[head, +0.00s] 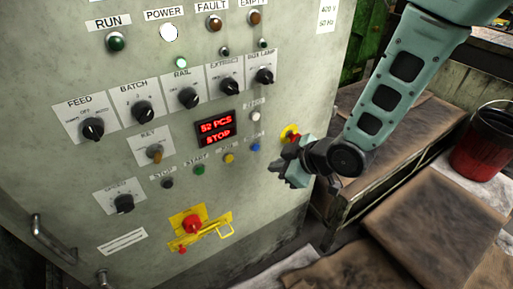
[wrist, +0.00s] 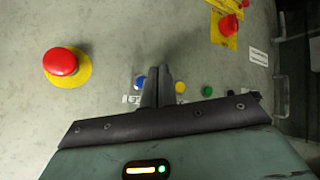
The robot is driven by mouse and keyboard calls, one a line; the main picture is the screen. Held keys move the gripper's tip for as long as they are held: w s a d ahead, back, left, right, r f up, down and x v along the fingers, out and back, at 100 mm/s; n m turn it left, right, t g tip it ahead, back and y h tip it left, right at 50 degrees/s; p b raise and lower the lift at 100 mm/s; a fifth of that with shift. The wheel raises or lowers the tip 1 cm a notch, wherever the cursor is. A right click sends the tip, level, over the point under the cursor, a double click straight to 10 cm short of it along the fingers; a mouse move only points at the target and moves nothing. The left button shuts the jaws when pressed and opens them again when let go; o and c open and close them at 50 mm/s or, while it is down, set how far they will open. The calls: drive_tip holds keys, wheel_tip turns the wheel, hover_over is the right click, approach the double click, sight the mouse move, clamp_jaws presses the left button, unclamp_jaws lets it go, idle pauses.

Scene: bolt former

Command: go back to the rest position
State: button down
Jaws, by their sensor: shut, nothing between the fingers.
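My gripper (head: 277,170) is in front of the lower right part of the grey control cabinet (head: 60,50), near the row of push buttons. Its fingers are together with nothing between them; the shut fingers also show in the wrist view (wrist: 157,76). My teal arm comes down from the upper right in the head view. A red emergency button on a yellow disc (head: 291,133) is just above and behind my gripper; in the wrist view it is at the left (wrist: 61,62), apart from the fingers. I cannot tell whether the fingertips touch the panel.
The display (head: 216,129) reads "52 PCS STOP". A red main switch on a yellow plate (head: 192,224) is low on the panel. A door handle (head: 52,240) sticks out at the left. A brown-topped bench (head: 400,140) and a red bucket (head: 483,145) stand at the right.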

drive_tip(key=shift+r, duration=0.1)
drive_tip(key=s+d+r+m+g+h, duration=0.2)
drive_tip(key=s+d+r, duration=0.1)
drive_tip(key=s, duration=0.4)
drive_tip(key=s+d+r+m+g+h, duration=0.2)
drive_tip(key=s+d+r, duration=0.2)
drive_tip(key=s, duration=0.4)
drive_tip(key=s+d+r+m+g+h, duration=0.1)
drive_tip(key=s+d+r+m+h, duration=0.1)
drive_tip(key=s+r, duration=0.3)
drive_tip(key=shift+s+d+m+g+h, duration=0.4)
drive_tip(key=shift+s+d, duration=0.35)
drive_tip(key=shift+s, duration=0.5)
drive_tip(key=shift+r, duration=0.1)
